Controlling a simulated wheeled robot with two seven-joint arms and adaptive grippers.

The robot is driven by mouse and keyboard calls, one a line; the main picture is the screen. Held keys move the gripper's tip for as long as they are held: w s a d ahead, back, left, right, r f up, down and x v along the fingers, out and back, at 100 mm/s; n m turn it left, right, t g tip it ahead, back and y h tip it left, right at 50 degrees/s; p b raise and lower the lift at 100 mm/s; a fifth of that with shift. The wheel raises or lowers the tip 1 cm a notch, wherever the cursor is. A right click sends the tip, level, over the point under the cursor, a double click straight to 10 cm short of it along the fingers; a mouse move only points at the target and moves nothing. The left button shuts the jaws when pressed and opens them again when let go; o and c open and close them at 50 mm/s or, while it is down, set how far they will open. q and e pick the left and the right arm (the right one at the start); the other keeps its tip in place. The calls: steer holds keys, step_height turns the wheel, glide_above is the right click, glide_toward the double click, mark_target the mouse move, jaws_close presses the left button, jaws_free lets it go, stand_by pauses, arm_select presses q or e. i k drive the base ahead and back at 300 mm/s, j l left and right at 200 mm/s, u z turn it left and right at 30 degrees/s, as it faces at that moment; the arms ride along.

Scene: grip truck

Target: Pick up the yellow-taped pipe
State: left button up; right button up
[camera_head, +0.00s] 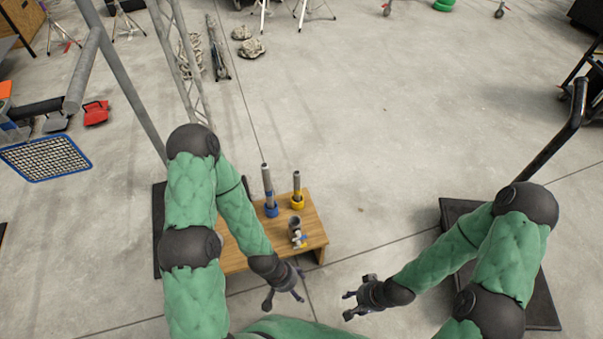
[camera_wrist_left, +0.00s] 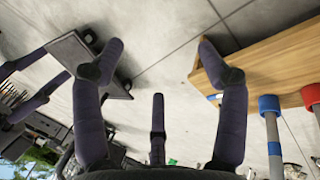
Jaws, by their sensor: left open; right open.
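The yellow-taped pipe (camera_head: 297,186) stands upright on a small wooden table (camera_head: 312,228) in the head view, a grey tube with a yellow band at its base. A blue-taped pipe (camera_head: 268,190) stands just left of it. My left gripper (camera_head: 284,298) is open and empty, in front of the table and apart from the pipes. Its spread fingers also show in the left wrist view (camera_wrist_left: 157,65). My right gripper (camera_head: 351,302) is open and empty, right of the table's front. Yellow tape does not show in the wrist view.
A small metal fitting (camera_head: 296,232) sits on the table in front of the pipes. In the wrist view, a red-taped pipe (camera_wrist_left: 311,96) stands beside the blue one; my left arm covers part of the table in the head view.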

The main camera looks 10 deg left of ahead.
mark_target(296, 175)
steer(key=u, duration=1.65)
steer(key=k+z, duration=0.1)
steer(key=z, duration=1)
steer(key=i+l+u, duration=0.25)
steer(key=i+l, duration=0.15)
steer(key=l, duration=0.2)
steer(key=i+l+u, duration=0.15)
steer(key=l, duration=0.2)
steer(key=u, duration=1.15)
